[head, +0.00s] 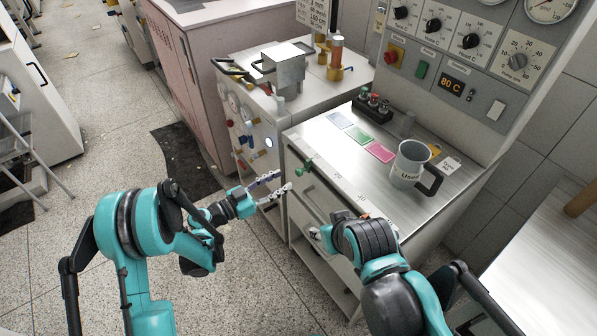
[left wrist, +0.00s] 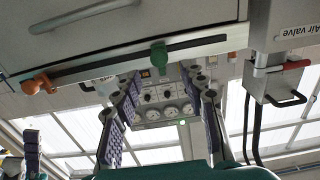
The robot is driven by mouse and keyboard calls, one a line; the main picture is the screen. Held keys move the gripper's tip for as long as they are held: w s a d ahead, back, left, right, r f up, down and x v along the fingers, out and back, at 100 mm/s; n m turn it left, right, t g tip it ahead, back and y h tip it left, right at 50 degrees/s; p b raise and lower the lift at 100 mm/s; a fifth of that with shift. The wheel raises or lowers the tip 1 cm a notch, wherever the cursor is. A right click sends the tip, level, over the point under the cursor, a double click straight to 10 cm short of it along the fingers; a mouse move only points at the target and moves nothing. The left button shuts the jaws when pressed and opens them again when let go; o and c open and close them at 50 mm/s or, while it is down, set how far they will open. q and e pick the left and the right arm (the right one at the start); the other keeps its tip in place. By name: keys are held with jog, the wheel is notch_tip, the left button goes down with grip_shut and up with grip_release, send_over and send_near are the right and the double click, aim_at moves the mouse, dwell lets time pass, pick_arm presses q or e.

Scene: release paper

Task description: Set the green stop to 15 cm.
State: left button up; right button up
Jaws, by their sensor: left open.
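The green stop (head: 302,170) sits on the front edge of the steel-topped cabinet, near its left end. In the left wrist view the green stop (left wrist: 158,57) is on a dark slotted rail (left wrist: 195,43), with an orange stop (left wrist: 42,84) near the rail's left end. My left gripper (head: 285,181) is open, just left of and apart from the green stop. In the left wrist view its fingers (left wrist: 165,88) are spread below the stop, with nothing between them. My right gripper (head: 315,233) is low at the cabinet front, its fingers mostly hidden. Edge scale marks are too small to read surely.
A grey mug (head: 407,163) stands on the steel top (head: 375,190), beside blue, green and pink sheets. A control panel (head: 445,60) rises behind. A side unit with gauges (head: 245,125) stands left of the cabinet. The floor in front is open.

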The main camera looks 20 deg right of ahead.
aim_at(297, 173)
pick_arm(q)
jog(key=b+x, duration=0.2)
jog(key=x, duration=0.5)
jog(key=shift+f, duration=0.15)
jog(key=shift+w+d, duration=0.1)
jog(key=shift+d, duration=0.25)
grip_shut()
